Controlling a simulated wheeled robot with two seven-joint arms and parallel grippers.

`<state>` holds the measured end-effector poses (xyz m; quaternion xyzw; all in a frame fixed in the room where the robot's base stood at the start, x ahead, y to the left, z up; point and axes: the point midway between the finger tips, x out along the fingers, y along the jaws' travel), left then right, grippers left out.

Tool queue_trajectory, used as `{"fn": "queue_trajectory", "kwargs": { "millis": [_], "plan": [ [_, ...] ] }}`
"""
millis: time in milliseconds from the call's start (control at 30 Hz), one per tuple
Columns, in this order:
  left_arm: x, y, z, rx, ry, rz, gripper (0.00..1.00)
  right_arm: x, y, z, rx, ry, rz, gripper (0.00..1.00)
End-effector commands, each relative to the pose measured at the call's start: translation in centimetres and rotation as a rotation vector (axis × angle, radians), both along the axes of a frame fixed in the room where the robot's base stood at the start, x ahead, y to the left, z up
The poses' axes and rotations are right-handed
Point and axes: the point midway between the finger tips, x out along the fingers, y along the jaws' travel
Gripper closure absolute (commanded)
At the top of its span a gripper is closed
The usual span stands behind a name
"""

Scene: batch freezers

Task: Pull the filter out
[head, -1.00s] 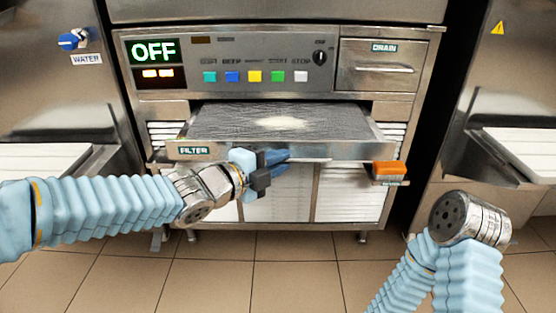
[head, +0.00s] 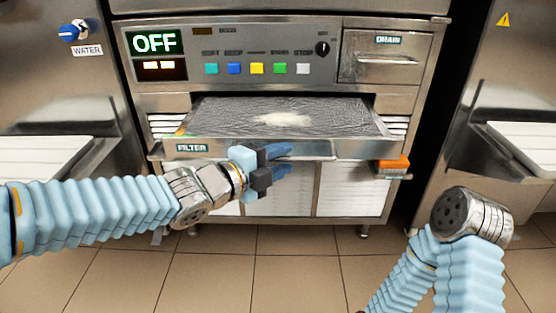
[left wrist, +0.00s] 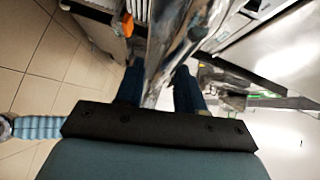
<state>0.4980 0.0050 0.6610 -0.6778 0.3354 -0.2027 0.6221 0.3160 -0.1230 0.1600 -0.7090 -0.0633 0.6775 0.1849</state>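The filter (head: 350,148) is a wide, shallow metal tray with a grey mesh top and a pale heap of residue in its middle. It sticks out of its slot under the control panel, its front carrying a green FILTER label. My left gripper (head: 278,153) is at the middle of its front edge. In the left wrist view, the fingers of my left gripper (left wrist: 160,85) lie on both sides of the filter's metal front (left wrist: 163,45), closed on it. The exact contact is partly hidden. My right arm shows at lower right, but its gripper fingers are not visible.
The control panel (head: 257,52) reads OFF. An orange item (head: 394,163) sits on a small ledge right of the filter. A drain drawer (head: 388,62) is above right. White-topped metal units flank the machine. The tiled floor (head: 290,270) in front is clear.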

Motion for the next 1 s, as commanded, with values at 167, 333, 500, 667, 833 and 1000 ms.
{"fn": "queue_trajectory", "kwargs": {
  "millis": [167,333,500,667,833,1000],
  "plan": [
    [-0.7,0.9,0.5,0.002,-0.002,0.004,0.62,0.0,0.0,0.7,0.000,0.001,0.000,0.57],
    [-3.3,3.5,1.3,0.002,-0.004,0.006,0.62,-0.1,0.0,2.2,0.001,0.003,0.002,0.57],
    [-6.3,6.5,1.8,0.002,-0.002,0.004,0.62,0.0,-0.1,3.7,-0.003,0.001,0.000,0.57],
    [-8.3,8.6,2.1,0.001,-0.001,0.003,0.62,0.0,-0.2,4.5,-0.005,-0.002,-0.002,0.57],
    [-9.4,9.6,2.0,0.000,0.000,0.001,0.62,0.0,-0.3,4.8,-0.007,-0.002,-0.002,0.57],
    [-9.6,9.8,1.9,0.000,0.001,0.000,0.62,0.0,-0.3,4.8,-0.008,-0.003,-0.004,0.57]
  ]
}}
